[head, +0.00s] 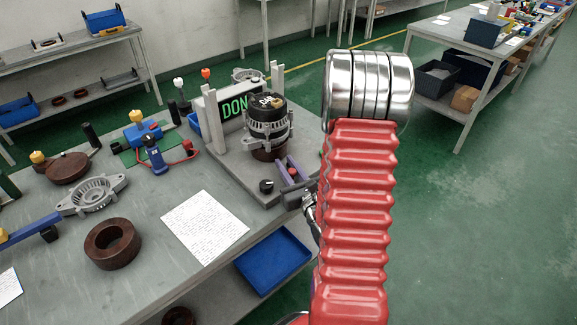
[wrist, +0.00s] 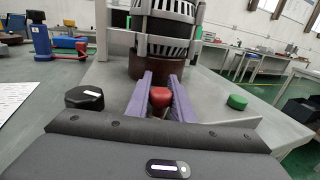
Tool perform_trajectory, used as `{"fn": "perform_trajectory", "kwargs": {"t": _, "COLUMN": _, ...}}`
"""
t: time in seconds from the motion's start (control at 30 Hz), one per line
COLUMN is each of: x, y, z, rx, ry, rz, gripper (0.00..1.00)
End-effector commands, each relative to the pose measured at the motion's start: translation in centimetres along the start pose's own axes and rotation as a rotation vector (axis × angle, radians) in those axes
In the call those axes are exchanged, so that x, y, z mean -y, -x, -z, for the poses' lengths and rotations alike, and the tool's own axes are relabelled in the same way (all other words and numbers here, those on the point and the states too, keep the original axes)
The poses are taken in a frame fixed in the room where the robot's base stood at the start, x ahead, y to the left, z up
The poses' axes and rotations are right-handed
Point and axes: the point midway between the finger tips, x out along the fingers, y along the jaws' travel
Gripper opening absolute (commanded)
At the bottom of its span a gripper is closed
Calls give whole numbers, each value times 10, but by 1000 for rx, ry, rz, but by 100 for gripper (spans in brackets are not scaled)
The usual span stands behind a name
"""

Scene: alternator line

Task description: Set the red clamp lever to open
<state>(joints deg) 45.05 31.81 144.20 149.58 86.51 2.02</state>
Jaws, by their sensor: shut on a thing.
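The red clamp lever (wrist: 160,97) shows its rounded red end between my two purple fingers in the wrist view. My gripper (wrist: 158,92) is shut on it, low in front of the alternator (wrist: 166,32). The alternator (head: 268,120) stands upright on a brown ring on the grey fixture plate. The lever's shaft and pivot are hidden, so I cannot tell its position.
A black knob (wrist: 85,97) is left of my gripper and a green button (wrist: 237,102) is right of it. A display (head: 234,106) with green letters, partly hidden, stands behind. A paper sheet (head: 204,227) and a blue bin (head: 273,260) are nearby.

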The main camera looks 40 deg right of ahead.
Motion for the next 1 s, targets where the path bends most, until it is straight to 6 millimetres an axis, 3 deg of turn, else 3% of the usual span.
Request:
{"fn": "perform_trajectory", "kwargs": {"t": 0.4, "x": -2, "y": -3, "z": -1, "rx": 2, "ry": 1, "rz": 112, "gripper": 0}}
{"fn": "perform_trajectory", "kwargs": {"t": 0.9, "x": -2, "y": -3, "z": -1, "rx": 3, "ry": 1, "rz": 125, "gripper": 0}}
{"fn": "perform_trajectory", "kwargs": {"t": 0.93, "x": -2, "y": -3, "z": -1, "rx": 3, "ry": 1, "rz": 125, "gripper": 23}}
{"fn": "perform_trajectory", "kwargs": {"t": 1.0, "x": -2, "y": -3, "z": -1, "rx": 3, "ry": 0, "rz": 125, "gripper": 28}}
